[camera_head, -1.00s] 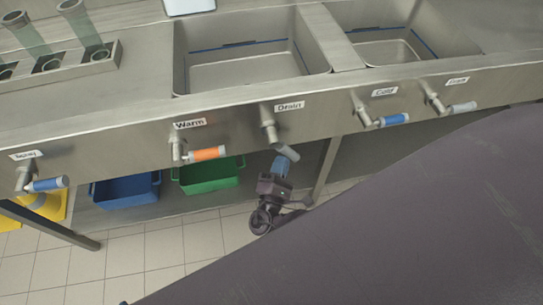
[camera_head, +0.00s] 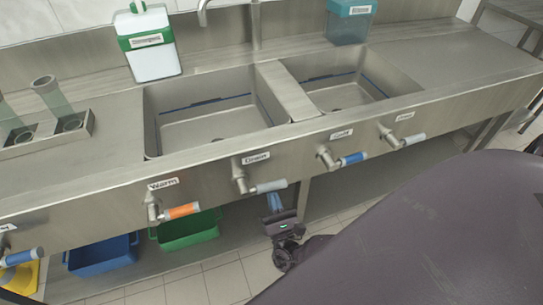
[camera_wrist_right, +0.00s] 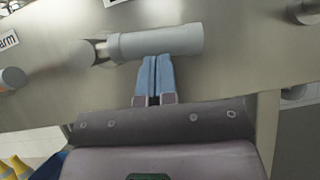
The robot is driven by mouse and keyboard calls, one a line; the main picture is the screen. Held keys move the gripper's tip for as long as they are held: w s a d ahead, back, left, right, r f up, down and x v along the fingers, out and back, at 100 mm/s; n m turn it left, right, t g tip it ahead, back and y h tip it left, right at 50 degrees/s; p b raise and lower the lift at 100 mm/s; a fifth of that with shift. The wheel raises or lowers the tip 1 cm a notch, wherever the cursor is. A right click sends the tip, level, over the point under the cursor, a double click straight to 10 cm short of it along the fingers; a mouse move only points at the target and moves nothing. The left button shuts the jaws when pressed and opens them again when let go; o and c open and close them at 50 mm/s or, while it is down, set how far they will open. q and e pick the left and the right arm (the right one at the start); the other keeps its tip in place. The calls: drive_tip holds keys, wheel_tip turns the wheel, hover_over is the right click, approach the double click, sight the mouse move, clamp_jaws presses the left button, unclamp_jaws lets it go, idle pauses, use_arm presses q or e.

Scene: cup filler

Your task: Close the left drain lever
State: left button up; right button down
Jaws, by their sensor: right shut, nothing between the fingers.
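The left drain lever (camera_head: 270,186) is a grey handle on a steel valve below the left sink, under a "Drain" label (camera_head: 255,158). Its handle points right, nearly level, like the neighbouring levers. In the right wrist view the grey handle (camera_wrist_right: 160,43) lies across just above my fingertips. My right gripper (camera_head: 274,199) has blue fingers pointing up, shut and empty, just under the handle; its fingers also show in the wrist view (camera_wrist_right: 156,62). The tips are at the handle's lower edge; I cannot tell if they touch. My left gripper is not in view.
The orange warm lever (camera_head: 182,211) is to the left, and the blue cold lever (camera_head: 353,158) and another grey lever (camera_head: 405,140) are to the right. Blue (camera_head: 103,257) and green (camera_head: 188,231) bins stand below. A table leg (camera_head: 303,197) is near my gripper.

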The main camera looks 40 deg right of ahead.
drive_tip(key=shift+d+r+n+t+y, duration=0.15)
drive_tip(key=shift+r+n+y, duration=0.1)
drive_tip(key=shift+n+y, duration=0.25)
drive_tip(key=shift+d+r+n+t+y, duration=0.15)
drive_tip(key=shift+r+n+y, duration=0.15)
drive_tip(key=shift+n, duration=0.3)
drive_tip(key=shift+f, duration=0.1)
